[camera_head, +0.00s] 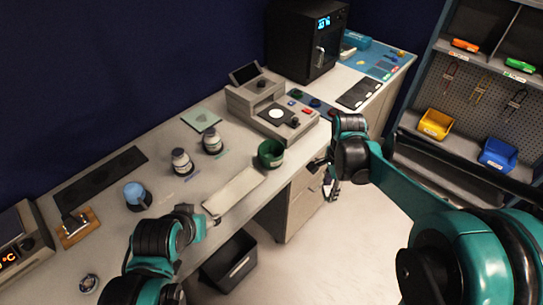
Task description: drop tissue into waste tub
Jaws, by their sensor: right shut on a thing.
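My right gripper (327,182) is small and dark in this view, just off the table's front edge, right of the green cup (271,153). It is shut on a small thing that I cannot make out. I cannot pick out a tissue for certain. A black open tub (229,262) stands on the floor below the table's front edge, left of and below my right gripper. The green cup stands upright on the table. My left gripper (210,217) is mostly hidden by its own wrist near the front edge, and its jaws do not show clearly.
A pale strip (234,192) lies along the table's front edge. Two lidded jars (181,162), a blue-topped container (135,195) and a grey device (272,112) stand behind. A drawer unit (303,198) is right of the tub. The floor in front is clear.

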